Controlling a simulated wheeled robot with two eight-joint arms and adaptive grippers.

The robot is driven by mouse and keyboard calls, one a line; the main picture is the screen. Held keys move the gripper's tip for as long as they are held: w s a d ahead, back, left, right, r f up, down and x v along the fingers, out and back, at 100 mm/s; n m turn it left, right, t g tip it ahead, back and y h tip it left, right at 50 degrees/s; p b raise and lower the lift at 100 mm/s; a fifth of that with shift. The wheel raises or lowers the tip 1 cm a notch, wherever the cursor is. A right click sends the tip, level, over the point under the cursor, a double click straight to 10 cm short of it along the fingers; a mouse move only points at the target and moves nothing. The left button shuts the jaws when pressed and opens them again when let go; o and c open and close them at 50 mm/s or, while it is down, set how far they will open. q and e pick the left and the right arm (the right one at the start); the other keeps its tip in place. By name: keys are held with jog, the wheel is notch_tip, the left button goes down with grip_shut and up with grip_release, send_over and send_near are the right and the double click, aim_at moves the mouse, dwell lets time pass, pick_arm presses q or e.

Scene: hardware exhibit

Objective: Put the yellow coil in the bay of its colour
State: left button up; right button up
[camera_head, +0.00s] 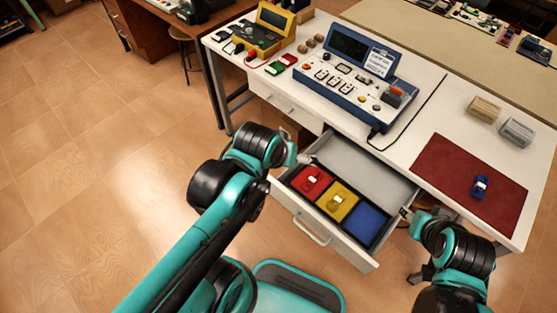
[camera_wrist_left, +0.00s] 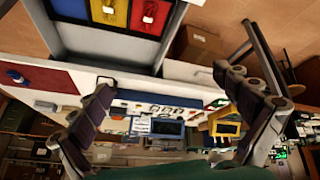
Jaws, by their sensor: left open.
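The yellow coil (camera_head: 337,201), with a white part on it, lies in the yellow bay (camera_head: 347,215), the middle bay of a tray in the open drawer. It also shows in the left wrist view (camera_wrist_left: 109,9). A red coil (camera_head: 311,182) lies in the red bay; the blue bay (camera_head: 367,224) is empty. A blue coil (camera_head: 480,187) lies on the dark red mat (camera_head: 440,165). My left gripper (camera_head: 302,159) is open and empty, above the drawer's left side, apart from the yellow coil. My right gripper (camera_head: 407,212) is right of the drawer; its fingers are too small to judge.
A blue instrument (camera_head: 345,75) with a trailing cable and a yellow meter (camera_head: 262,35) stand on the white bench. Small boxes (camera_head: 484,109) stand at the right. The drawer's back section (camera_head: 360,163) is bare. Open floor lies at the left.

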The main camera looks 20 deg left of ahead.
pick_arm(q)
jog(key=shift+s+a+r+m+t, duration=0.15)
jog(key=shift+s+a+m+t, duration=0.35)
jog(key=shift+s+a+m, duration=0.5)
